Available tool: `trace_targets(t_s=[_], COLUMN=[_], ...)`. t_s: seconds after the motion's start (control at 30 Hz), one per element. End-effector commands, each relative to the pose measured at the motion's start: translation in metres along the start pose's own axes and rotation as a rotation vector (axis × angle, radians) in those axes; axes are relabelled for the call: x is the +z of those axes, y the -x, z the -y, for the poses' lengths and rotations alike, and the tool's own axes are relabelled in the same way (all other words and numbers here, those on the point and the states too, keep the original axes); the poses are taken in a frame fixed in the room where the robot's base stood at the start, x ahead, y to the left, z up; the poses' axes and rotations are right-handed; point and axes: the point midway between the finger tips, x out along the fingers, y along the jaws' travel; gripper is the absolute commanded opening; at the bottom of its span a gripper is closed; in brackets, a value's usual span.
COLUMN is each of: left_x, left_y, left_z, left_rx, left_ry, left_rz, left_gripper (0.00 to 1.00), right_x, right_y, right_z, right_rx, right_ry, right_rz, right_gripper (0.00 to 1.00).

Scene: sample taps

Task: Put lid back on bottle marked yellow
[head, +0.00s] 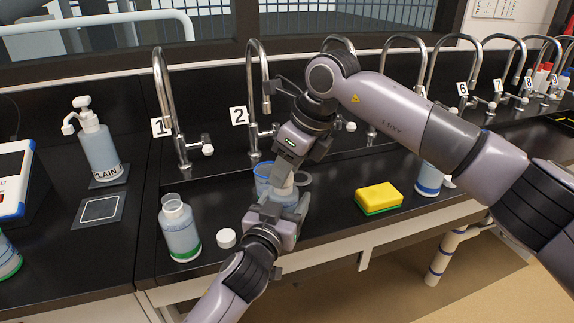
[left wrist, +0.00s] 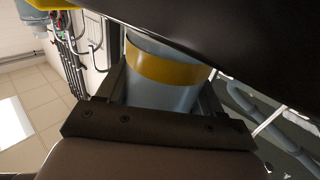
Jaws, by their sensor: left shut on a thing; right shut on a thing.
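The bottle marked yellow (left wrist: 160,72) fills the middle of the left wrist view, with a yellow band around its pale blue-grey body. My left gripper (head: 277,212) is shut around this bottle (head: 283,196) at the counter's front, below tap 2. My right gripper (head: 289,172) comes down from above, directly over the bottle's top. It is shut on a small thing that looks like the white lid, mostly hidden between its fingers. I cannot tell whether the lid touches the bottle's neck.
A green-banded bottle (head: 180,230) stands at left, a loose white lid (head: 226,238) beside it. A yellow-green sponge (head: 378,198) and a blue-banded bottle (head: 429,180) stand right. A blue-rimmed container (head: 262,172) is just behind my grippers. Taps (head: 163,95) line the back.

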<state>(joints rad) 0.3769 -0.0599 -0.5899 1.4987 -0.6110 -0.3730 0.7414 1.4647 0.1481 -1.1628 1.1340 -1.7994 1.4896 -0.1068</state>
Motion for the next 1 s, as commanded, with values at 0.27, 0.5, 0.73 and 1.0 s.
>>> trace_targets(t_s=[0.27, 0.5, 0.73, 1.0], left_x=[0.0011, 0.0012, 0.0013, 0.0013], left_y=[0.0001, 0.0001, 0.0001, 0.0001], left_z=[0.0003, 0.0004, 0.0004, 0.0003], left_rx=[-0.001, -0.001, -0.001, -0.001], left_ry=[-0.001, -0.001, -0.001, -0.002], left_rz=[0.002, 0.003, 0.003, 0.003], left_gripper=[0.0, 0.0, 0.0, 0.0], right_x=[0.0007, 0.0022, 0.005, 0.0086], right_y=[0.0008, 0.0, -0.0011, -0.0031], right_z=[-0.0025, -0.0052, -0.0075, -0.0083], right_rx=[-0.133, -0.257, -0.391, -0.582], right_ry=[-0.308, -0.613, -0.94, -1.406], right_rz=[0.0, 0.0, 0.002, 0.002], right_gripper=[0.13, 0.13, 0.13, 0.13])
